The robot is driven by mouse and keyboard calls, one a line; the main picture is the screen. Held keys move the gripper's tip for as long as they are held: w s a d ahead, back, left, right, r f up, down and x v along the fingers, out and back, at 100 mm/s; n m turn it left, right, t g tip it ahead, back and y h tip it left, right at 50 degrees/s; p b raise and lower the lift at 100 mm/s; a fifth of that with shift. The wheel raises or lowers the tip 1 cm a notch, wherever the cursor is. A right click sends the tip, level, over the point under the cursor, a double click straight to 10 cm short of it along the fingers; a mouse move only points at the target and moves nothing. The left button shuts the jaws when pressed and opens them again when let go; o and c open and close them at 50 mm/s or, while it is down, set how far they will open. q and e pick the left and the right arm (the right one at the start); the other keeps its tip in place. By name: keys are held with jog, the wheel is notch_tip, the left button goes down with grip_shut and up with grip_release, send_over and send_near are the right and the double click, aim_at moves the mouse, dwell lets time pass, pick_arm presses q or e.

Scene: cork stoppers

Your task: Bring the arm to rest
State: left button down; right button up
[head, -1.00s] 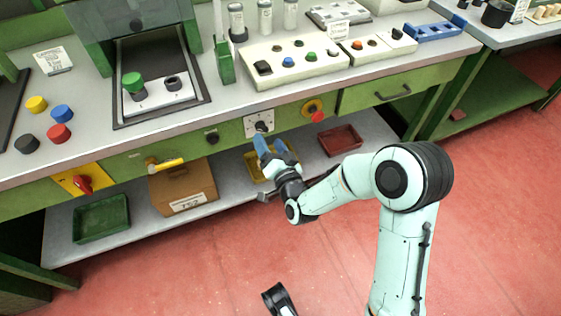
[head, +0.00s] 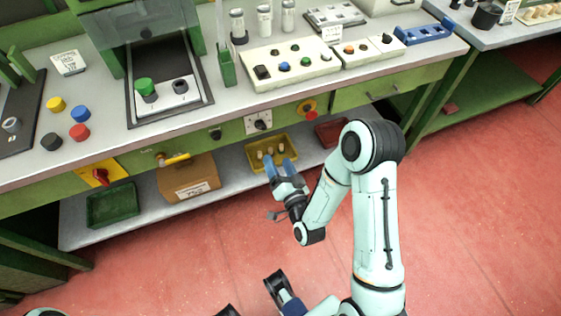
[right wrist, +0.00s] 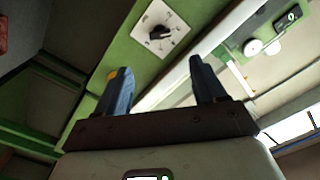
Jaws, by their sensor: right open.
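My right gripper (head: 279,166) is open, with its two blue fingers apart and nothing between them. It hangs in front of the bench, near the yellow tray (head: 250,155) on the lower shelf, and overlaps that tray in the head view. In the right wrist view the fingers of the right gripper (right wrist: 160,78) stand apart, with the green bench front beyond them.
The workbench (head: 200,118) runs across the back. Its lower shelf holds a brown box (head: 187,180), a green tray (head: 112,204) and a red tray (head: 333,132). A switch plate (right wrist: 158,28) is on the bench front. Red floor (head: 470,220) lies clear at right.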

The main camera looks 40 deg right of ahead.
pick_arm(q)
jog(key=shift+s+r, duration=0.1)
dwell(0.5)
pick_arm(e)
jog(key=s+a+f+n+g+y+p, duration=0.2)
jog(key=s+a+f+g+y+p, duration=0.15)
jog(key=f+g, duration=0.2)
jog(key=s+a+f+n+g+y+p, duration=0.2)
jog(key=s+a+f+g+p, duration=0.25)
jog(key=f, duration=0.25)
pick_arm(q)
notch_tip(320, 180, up, 12)
jog(key=p, duration=0.5)
jog(key=shift+w+r+g, duration=0.2)
jog(key=shift+r+g, duration=0.05)
jog(key=shift+g, duration=0.15)
pick_arm(e)
jog(key=s+a+f+n+g+y, duration=0.1)
jog(key=s+a+g, duration=0.2)
jog(key=s, duration=0.5)
jog(key=s+a+f+n+g+y, duration=0.1)
jog(key=s+a+g, duration=0.2)
jog(key=s+g, duration=0.2)
jog(key=s, duration=0.2)
jog(key=shift+s+a+f+n, duration=0.2)
jog(key=shift+s+n, duration=0.1)
jog(key=shift+s, duration=0.1)
jog(key=shift+y, duration=0.25)
